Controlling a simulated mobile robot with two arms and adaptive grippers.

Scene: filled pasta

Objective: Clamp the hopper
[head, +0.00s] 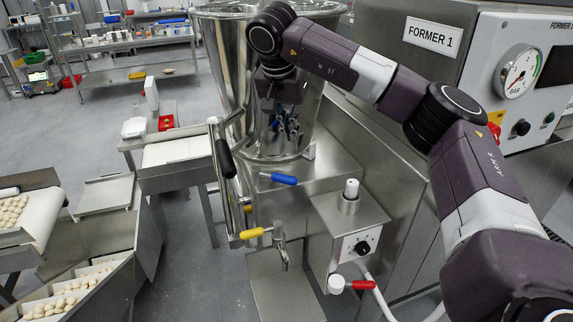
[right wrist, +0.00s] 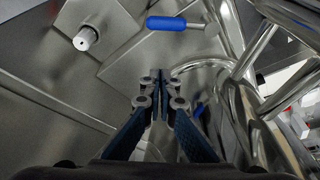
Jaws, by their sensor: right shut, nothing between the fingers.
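The hopper (head: 222,60) is a large shiny steel vessel at the top middle of the head view, standing on the steel machine. A lever with a blue handle (head: 283,178) sticks out near the hopper's foot. The blue handle also shows at the top of the right wrist view (right wrist: 166,23). My right gripper (head: 287,138) points down in front of the hopper's lower part and hides some of it. In the right wrist view its fingertips (right wrist: 160,77) are together and empty, apart from the blue handle. Whether they touch the hopper I cannot tell. My left gripper is out of view.
A yellow-handled lever (head: 252,233), a red-handled lever (head: 360,285) and a white knob (head: 351,188) are on the machine's front. A black-gripped steel bar (head: 224,155) stands left of the hopper. The FORMER 1 panel (head: 520,70) is at right. Open floor lies further left.

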